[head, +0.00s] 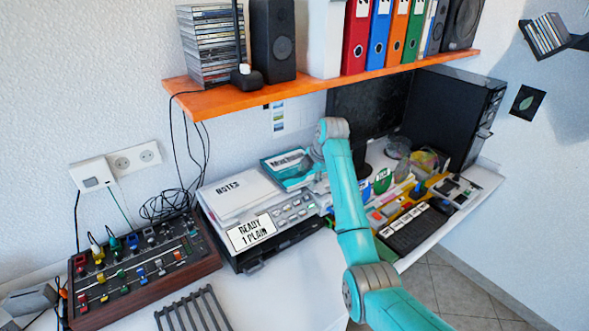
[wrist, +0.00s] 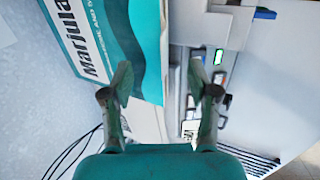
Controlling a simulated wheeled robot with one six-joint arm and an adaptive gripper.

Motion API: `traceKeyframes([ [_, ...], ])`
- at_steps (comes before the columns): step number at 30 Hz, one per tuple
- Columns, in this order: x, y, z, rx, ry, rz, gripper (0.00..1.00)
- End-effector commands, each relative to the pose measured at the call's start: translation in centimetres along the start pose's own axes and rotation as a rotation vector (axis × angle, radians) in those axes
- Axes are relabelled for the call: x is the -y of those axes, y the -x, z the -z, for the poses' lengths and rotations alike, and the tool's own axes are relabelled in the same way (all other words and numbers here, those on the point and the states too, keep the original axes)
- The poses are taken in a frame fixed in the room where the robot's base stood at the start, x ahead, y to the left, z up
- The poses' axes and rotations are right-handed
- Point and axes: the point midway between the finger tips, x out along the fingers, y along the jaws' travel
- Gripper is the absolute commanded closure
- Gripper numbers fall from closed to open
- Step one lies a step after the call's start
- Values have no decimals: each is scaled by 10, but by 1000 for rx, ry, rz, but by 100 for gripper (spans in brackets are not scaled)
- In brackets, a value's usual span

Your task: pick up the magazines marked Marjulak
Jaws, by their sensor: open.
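The wrist view shows the top one (wrist: 138,40) large at the upper left, with "Marjula" readable and the rest of the word cut off. My gripper (wrist: 158,78) is open and empty, with its fingers apart over the magazine's right edge. The left finger overlaps the magazine in the picture and the right finger is over the printer's buttons. I cannot tell whether they touch. In the head view my arm hides most of the gripper.
An orange shelf (head: 330,78) with binders, discs and speakers hangs above. A monitor (head: 368,105) stands behind my arm. A mixer (head: 140,268) is at the left. The desk's front middle is mostly free.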

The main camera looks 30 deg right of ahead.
Motion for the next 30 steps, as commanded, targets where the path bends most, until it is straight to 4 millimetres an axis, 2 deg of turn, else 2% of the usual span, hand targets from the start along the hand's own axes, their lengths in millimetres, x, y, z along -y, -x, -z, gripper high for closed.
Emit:
traceKeyframes([
  [5,-1,-17,0,0,0,-1,40],
  [12,-1,-19,0,0,1,-1,40],
  [13,-1,-19,0,0,1,-1,43],
  [20,-1,-18,0,0,1,-1,100],
  [30,0,-19,0,0,1,0,100],
])
